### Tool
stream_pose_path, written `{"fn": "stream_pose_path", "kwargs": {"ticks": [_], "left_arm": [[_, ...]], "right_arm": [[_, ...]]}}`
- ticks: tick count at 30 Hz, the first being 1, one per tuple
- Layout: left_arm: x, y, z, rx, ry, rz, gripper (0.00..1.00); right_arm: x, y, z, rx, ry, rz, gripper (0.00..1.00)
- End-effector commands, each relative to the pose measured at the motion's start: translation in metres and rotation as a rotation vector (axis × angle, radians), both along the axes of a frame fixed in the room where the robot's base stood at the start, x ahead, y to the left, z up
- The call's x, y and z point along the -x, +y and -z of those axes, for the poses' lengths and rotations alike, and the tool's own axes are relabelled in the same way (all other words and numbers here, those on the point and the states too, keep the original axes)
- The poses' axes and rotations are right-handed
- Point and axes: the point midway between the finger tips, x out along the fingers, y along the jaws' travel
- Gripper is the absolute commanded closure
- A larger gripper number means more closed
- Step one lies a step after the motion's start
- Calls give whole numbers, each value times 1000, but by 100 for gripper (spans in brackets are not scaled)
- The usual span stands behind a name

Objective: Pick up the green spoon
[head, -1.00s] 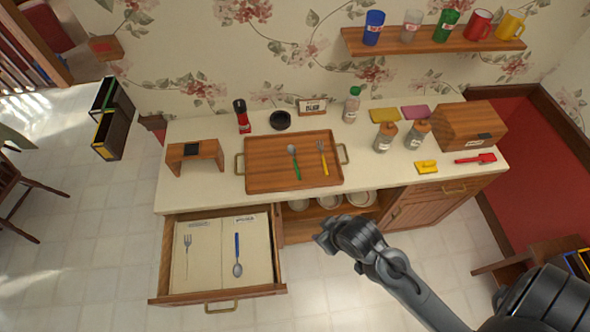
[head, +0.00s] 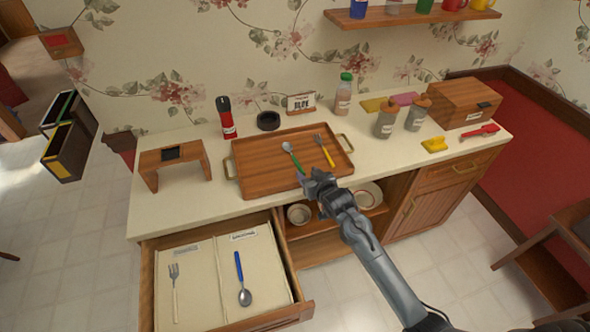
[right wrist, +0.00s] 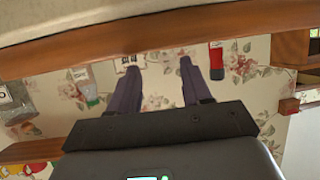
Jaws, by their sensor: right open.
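The green spoon (head: 293,158), with a silver bowl and a green handle, lies on the wooden tray (head: 262,170) on the counter. Its handle points toward the front of the tray, and the handle's end is close to my right gripper in the picture. My right gripper (head: 306,178) is at the tray's front edge in the head view and appears open and empty. In the right wrist view its two fingers (right wrist: 158,82) are spread apart with nothing between them. The spoon is not visible in the right wrist view. My left gripper is not in view.
A yellow-handled fork (head: 325,150) lies right of the spoon on the tray. The open drawer (head: 205,270) below holds a fork and a blue-handled spoon (head: 241,280). A pepper-mill-like red and black bottle (head: 227,118) and a shaker bottle (head: 344,95) stand behind the tray.

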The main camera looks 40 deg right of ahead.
Motion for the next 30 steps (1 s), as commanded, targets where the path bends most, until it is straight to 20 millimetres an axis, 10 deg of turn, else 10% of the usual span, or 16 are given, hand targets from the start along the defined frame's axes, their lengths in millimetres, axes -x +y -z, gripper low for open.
{"fn": "stream_pose_path", "kwargs": {"ticks": [30], "left_arm": [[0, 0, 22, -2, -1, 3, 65]], "right_arm": [[-89, -27, 36, 0, -4, 2, 52]]}}
